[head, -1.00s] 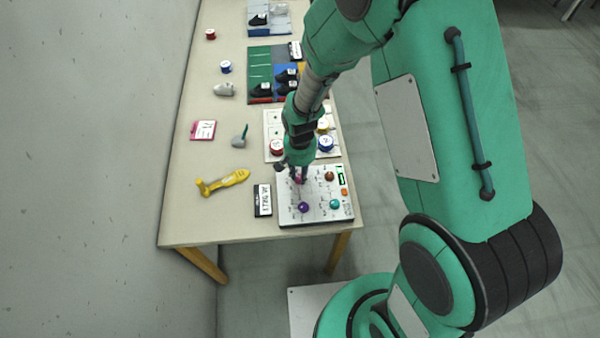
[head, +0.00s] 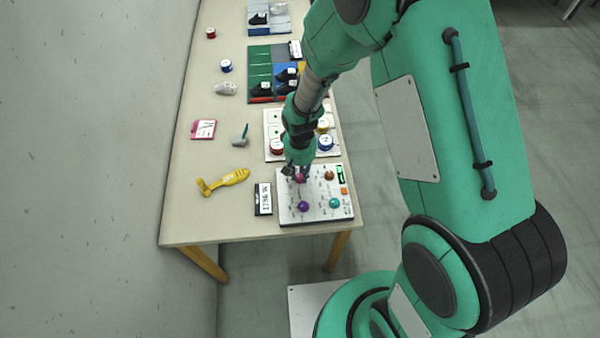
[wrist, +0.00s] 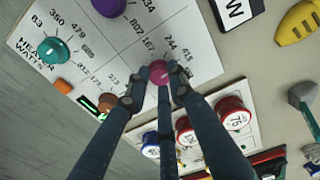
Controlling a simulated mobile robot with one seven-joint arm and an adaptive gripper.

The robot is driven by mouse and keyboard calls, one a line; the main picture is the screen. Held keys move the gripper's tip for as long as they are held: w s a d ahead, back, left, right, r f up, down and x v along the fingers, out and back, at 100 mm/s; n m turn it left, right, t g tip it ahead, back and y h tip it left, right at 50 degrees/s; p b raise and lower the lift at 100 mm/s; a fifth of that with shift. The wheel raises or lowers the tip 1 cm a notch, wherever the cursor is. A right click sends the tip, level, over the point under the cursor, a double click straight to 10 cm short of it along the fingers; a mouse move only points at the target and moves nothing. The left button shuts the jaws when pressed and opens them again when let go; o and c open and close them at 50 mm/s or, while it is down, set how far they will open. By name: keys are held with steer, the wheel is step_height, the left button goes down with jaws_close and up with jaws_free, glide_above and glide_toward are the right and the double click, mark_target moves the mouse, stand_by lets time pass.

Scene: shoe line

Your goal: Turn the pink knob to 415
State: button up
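The pink knob (head: 300,178) sits at the upper left of a white control panel (head: 318,216) on the table. In the wrist view the pink knob (wrist: 159,72) lies between my fingertips, with printed numbers including 167, 244 and 415 beside it. My gripper (head: 297,171) is right over the knob with its fingers pointing down. In the wrist view my gripper (wrist: 158,88) looks open, its dark fingers spread around the knob with small gaps. Contact is hard to judge. The knob's pointer mark cannot be made out, and the fingers hide part of its scale.
The panel also carries a purple knob (head: 303,207), a teal knob (head: 334,203), a brown knob (head: 329,175), an orange button (head: 344,191) and a green-lit display (head: 340,172). A board with spools (head: 326,143) lies behind.

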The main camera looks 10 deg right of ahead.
mark_target(300, 176)
steer(key=o, duration=0.3)
steer(key=shift+r, duration=0.15)
step_height(300, 176, up, 12)
steer(key=shift+f, duration=0.15)
stand_by(0.5)
stand_by(0.5)
